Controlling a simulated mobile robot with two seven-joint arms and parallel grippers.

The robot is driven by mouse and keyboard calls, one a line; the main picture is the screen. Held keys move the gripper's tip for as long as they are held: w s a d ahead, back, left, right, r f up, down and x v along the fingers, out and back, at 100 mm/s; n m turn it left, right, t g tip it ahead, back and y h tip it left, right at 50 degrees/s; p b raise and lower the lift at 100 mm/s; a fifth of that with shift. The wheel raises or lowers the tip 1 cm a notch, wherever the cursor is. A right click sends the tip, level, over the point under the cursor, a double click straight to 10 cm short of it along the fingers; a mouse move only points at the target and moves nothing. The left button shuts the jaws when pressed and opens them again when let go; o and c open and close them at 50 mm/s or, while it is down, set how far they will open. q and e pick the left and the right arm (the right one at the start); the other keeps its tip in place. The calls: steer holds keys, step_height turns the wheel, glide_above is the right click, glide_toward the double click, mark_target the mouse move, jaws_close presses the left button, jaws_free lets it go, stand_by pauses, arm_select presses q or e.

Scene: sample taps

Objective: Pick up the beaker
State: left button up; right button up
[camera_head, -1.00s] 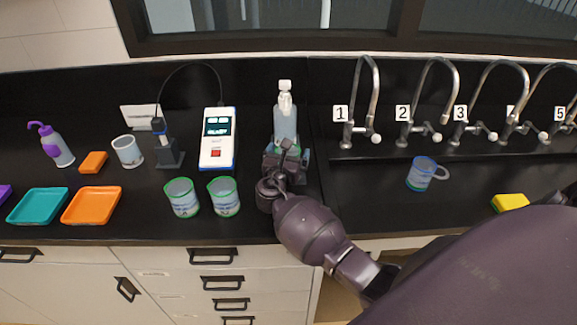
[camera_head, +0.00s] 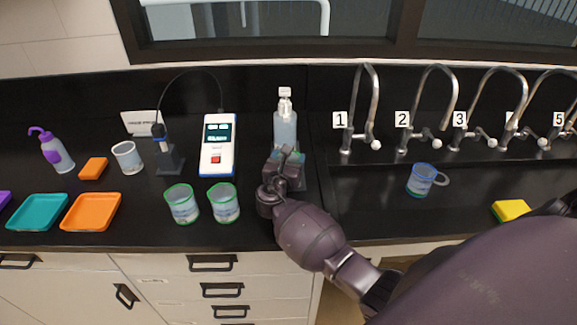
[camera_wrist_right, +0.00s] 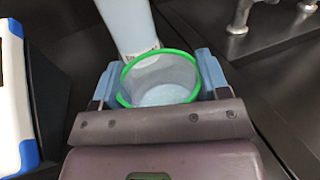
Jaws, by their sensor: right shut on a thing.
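A clear beaker with a green rim (camera_wrist_right: 162,90) sits between the fingers of my right gripper (camera_head: 286,163) in the right wrist view. The gripper is shut on it, with one blue-grey finger on each side. Two more green-rimmed beakers, the left one (camera_head: 182,204) and the right one (camera_head: 224,203), stand to the left of my gripper. A blue-rimmed beaker with a handle (camera_head: 421,180) stands below the taps. My left gripper is not in view.
A clear dispenser bottle (camera_head: 285,125) stands close behind the held beaker. A white meter (camera_head: 217,145) is to its left. Several numbered taps (camera_head: 372,100) line the right back. A yellow sponge (camera_head: 511,210) and an orange tray (camera_head: 91,212) lie farther out.

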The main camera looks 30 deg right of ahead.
steer(key=shift+r, duration=0.15)
steer(key=shift+r+v, duration=1.7)
steer(key=shift+v, duration=7.05)
step_height(320, 180, up, 16)
steer(key=w+d+n+t+y+p, duration=0.1)
steer(key=d+n+t+y+p, duration=0.2)
steer(key=n+t+y+p, duration=0.15)
arm_select(q)
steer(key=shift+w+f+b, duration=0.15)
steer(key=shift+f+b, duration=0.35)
steer(key=shift+b, duration=2.35)
arm_select(e)
steer(key=shift+y, duration=0.55)
steer(key=shift+w+a+f, duration=0.1)
steer(key=shift+a+f, duration=0.05)
steer(key=shift+f, duration=4.8)
steer(key=shift+w+a+f, duration=0.1)
steer(key=shift+f, duration=4.85)
